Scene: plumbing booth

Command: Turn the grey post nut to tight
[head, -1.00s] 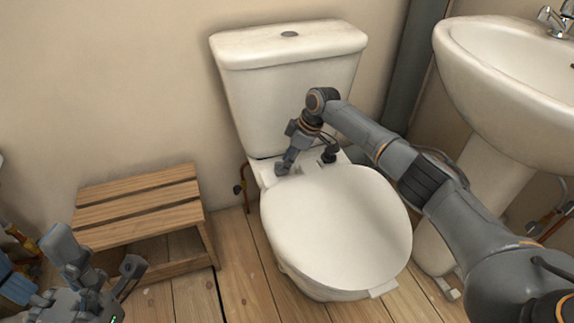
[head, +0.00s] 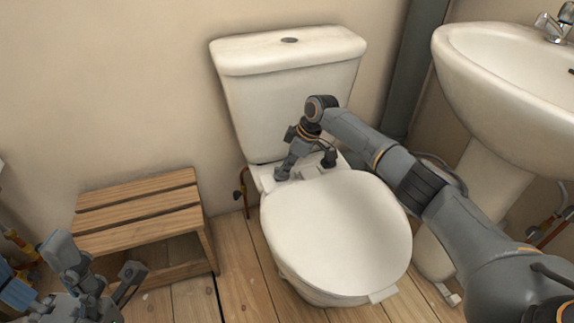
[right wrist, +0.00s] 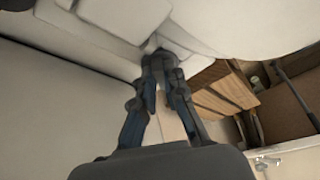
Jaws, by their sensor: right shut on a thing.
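The white toilet (head: 335,235) stands against the wall with its lid down. My right gripper (head: 304,167) reaches down to the back of the seat, in front of the cistern. In the right wrist view, the fingertips of my right gripper (right wrist: 162,62) come together at a small light grey part (right wrist: 155,43), which looks like the post nut. The gripper is shut on it, and the fingers hide most of it. I cannot tell how tight it is. My left gripper (head: 98,272) is open and empty at the lower left, away from the toilet.
A slatted wooden stool (head: 140,210) stands left of the toilet. A white basin (head: 505,90) on a pedestal is at the right. The cistern (head: 290,95) rises close behind my right gripper. Bare floorboards lie between stool and toilet.

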